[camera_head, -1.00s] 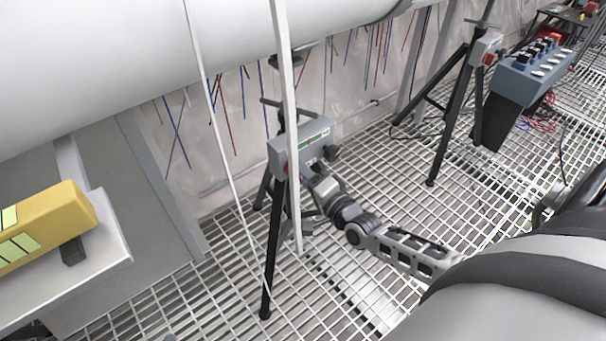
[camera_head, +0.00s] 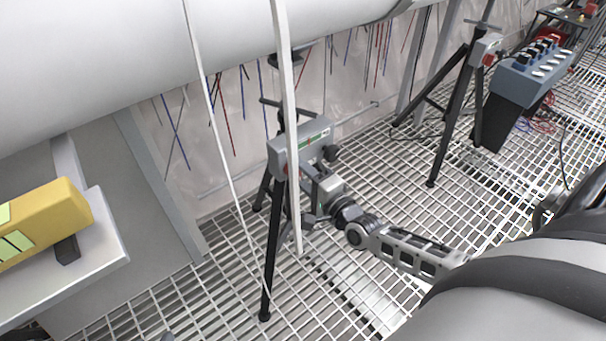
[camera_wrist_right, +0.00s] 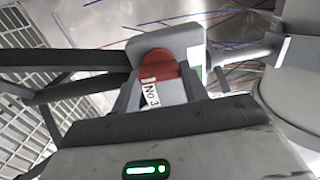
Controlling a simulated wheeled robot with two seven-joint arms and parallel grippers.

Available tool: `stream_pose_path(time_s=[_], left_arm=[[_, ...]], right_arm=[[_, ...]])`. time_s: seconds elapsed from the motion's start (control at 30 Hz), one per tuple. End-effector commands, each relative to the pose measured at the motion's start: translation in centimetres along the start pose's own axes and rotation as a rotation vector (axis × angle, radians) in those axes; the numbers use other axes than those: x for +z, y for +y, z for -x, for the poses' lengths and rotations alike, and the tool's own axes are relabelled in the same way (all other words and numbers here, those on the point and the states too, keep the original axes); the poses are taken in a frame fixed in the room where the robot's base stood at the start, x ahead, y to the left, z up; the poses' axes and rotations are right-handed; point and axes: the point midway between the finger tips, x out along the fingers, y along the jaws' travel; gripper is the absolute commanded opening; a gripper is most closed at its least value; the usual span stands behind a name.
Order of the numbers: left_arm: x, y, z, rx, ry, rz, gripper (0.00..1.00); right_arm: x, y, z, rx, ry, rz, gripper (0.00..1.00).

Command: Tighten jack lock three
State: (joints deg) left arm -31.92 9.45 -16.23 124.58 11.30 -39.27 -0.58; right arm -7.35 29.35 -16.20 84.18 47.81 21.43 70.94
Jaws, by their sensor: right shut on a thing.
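The jack stand is a black tripod under the pipe with a grey head box (camera_head: 306,143) that carries a small green indicator strip. In the right wrist view, a red lock piece (camera_wrist_right: 158,67) sits at the box with a white tag (camera_wrist_right: 150,94) reading "No 3". My right gripper (camera_head: 308,178) reaches the box from the lower right. In the right wrist view its jaws (camera_wrist_right: 160,88) are shut around the red lock, and its palm hides the near part. My left gripper is not in view.
A pale upright post (camera_head: 288,110) and a thin cable stand in front of the jack. A yellow device (camera_head: 45,222) rests on a shelf at left. Another jack stand (camera_head: 456,105) and a blue-grey control box (camera_head: 530,75) stand at right. The floor is open grating.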

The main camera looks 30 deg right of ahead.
Motion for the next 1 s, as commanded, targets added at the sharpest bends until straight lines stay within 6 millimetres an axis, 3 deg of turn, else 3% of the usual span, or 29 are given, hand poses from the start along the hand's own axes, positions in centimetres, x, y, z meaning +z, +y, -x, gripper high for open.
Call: stream_pose_path(time_s=[0.03, 0.07, 0.13, 0.43, 0.57, 1.0], left_arm=[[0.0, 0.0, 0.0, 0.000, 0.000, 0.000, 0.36], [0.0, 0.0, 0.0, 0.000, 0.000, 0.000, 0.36], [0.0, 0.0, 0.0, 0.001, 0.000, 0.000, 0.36], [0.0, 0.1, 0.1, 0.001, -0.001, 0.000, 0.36], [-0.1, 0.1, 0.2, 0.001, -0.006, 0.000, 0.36], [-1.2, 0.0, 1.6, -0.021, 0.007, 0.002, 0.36]], right_arm=[[0.0, 0.1, 0.1, 0.003, 0.000, 0.001, 0.21], [0.0, 0.1, 0.1, 0.003, 0.000, 0.001, 0.46], [0.0, 0.1, 0.1, 0.003, -0.001, 0.001, 0.65], [0.0, 0.0, 0.1, 0.001, 0.000, 0.002, 0.65], [0.0, 0.0, 1.1, 0.003, 0.000, 0.002, 0.65], [0.0, 0.0, 11.1, 0.008, -0.002, 0.002, 0.65]])
